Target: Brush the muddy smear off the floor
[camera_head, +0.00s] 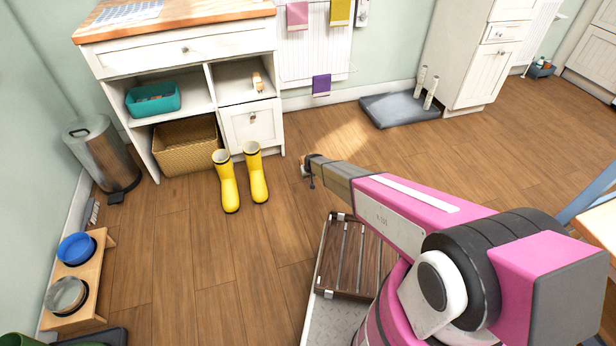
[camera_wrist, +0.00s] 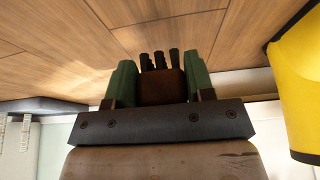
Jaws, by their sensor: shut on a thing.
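My gripper (camera_head: 306,166) is low over the wooden floor, right of the yellow boots in the head view. In the wrist view its two green fingers (camera_wrist: 160,72) are shut on a brush (camera_wrist: 162,88). The brush has a dark brown block and several black bristle tufts pointing away from the gripper. In the head view the brush is small and mostly hidden by the gripper. I cannot make out a muddy smear on the floor (camera_head: 190,265) in either view. A pale patch on the boards behind the gripper looks like light.
Yellow boots (camera_head: 228,183) stand before the white cabinet (camera_head: 190,55); one shows close by in the wrist view (camera_wrist: 300,85). A grey tray (camera_head: 400,109) lies at the wall. A bin (camera_head: 103,160) and pet-bowl stand (camera_head: 80,300) are left. Floor between is clear.

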